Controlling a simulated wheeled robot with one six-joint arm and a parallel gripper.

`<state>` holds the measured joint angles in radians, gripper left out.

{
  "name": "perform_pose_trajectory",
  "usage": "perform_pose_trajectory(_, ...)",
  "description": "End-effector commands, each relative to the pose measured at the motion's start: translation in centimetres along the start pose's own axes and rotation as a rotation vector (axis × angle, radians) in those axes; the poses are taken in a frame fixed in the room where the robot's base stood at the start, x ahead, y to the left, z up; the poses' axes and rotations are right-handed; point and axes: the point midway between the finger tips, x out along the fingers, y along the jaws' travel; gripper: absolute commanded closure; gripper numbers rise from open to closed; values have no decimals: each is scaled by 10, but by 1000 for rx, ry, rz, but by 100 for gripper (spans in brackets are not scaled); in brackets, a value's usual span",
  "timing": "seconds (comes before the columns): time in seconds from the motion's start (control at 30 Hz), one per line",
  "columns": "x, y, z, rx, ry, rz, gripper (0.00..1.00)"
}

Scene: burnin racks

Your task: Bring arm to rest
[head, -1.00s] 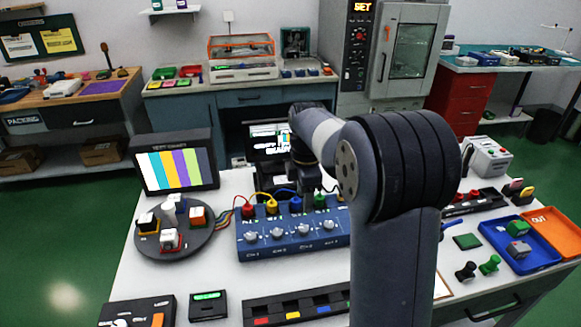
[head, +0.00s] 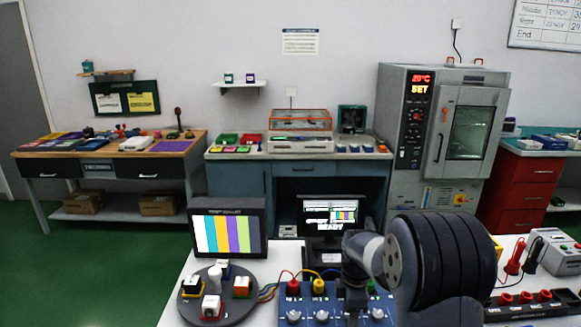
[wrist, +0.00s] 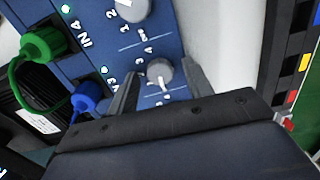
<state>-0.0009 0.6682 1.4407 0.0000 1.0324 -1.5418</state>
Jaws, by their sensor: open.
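My gripper (wrist: 159,70) is open in the wrist view, its two dark fingers apart on either side of a grey knob (wrist: 160,74) on the blue test box. I cannot tell whether they touch the knob. In the head view my arm reaches over the blue box (head: 333,318), and the gripper end is mostly hidden by my own wrist and the picture's bottom edge. A green plug (wrist: 42,45) and a blue plug (wrist: 90,97) sit in the box's sockets, left of the fingers.
A round dark tray (head: 238,308) with small blocks stands left of the box. Behind it are a color-bar screen (head: 228,236) and a smaller monitor (head: 330,215). Red and black probes (head: 513,256) and a grey unit (head: 553,250) stand to the right. An oven (head: 440,130) stands behind.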

Motion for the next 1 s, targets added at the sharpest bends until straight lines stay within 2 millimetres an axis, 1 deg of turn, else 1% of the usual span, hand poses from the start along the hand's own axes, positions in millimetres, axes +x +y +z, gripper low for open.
perform_pose_trajectory(0.23,0,0,0,-4,0,0,52)
perform_pose_trajectory(0.37,-1,0,0,-35,0,0,52)
perform_pose_trajectory(0.47,-15,1,0,-44,0,5,52)
perform_pose_trajectory(0.93,-108,1,0,-44,0,5,52)
perform_pose_trajectory(0.97,-111,1,0,-44,0,3,52)
perform_pose_trajectory(1.0,-96,-1,0,-44,0,-6,52)
